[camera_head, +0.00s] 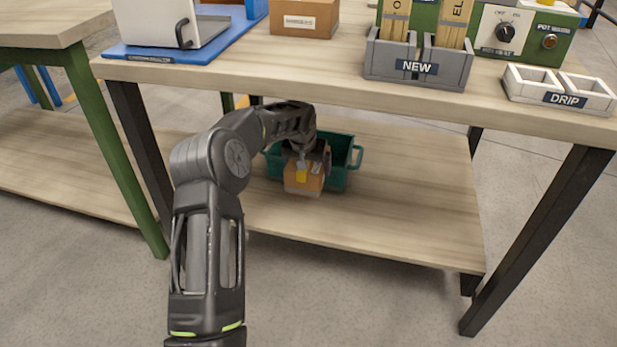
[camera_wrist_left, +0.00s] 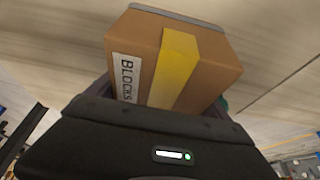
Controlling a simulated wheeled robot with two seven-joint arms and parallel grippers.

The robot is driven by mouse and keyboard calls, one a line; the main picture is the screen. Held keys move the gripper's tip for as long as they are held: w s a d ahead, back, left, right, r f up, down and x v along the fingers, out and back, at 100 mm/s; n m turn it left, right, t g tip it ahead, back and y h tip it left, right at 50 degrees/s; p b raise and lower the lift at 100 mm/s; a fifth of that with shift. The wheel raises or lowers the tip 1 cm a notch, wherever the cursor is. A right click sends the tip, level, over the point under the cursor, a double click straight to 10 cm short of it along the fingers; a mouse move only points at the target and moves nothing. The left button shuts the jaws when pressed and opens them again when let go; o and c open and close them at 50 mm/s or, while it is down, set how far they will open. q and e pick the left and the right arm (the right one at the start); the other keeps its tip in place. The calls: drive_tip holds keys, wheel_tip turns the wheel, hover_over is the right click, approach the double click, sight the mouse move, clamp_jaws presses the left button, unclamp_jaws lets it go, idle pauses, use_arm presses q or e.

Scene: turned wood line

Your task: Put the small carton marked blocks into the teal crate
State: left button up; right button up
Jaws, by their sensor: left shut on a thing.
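The small carton (camera_head: 304,182) is brown with yellow tape. In the left wrist view the carton (camera_wrist_left: 150,50) carries a white label reading BLOCKS. My left gripper (camera_head: 302,162) is shut on the carton and holds it in front of the teal crate (camera_head: 340,180), overlapping it in the head view. I cannot tell whether the carton is over the crate's rim or short of it. The crate stands on the lower shelf, partly hidden by the arm and carton. My right gripper is not in view.
The tabletop (camera_head: 300,80) overhangs the lower shelf (camera_head: 400,215). It holds another brown carton (camera_head: 304,18), a grey NEW bin (camera_head: 417,65) and a white DRIP tray (camera_head: 560,92). Dark table legs (camera_head: 535,240) stand at the sides. The shelf right of the crate is clear.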

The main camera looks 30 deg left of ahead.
use_arm(q)
wheel_tip(320, 180, down, 4)
drive_tip(key=shift+r+b, duration=0.2)
drive_tip(key=shift+b, duration=1.05)
drive_tip(key=shift+r, duration=0.15)
drive_tip(key=o, duration=1.6)
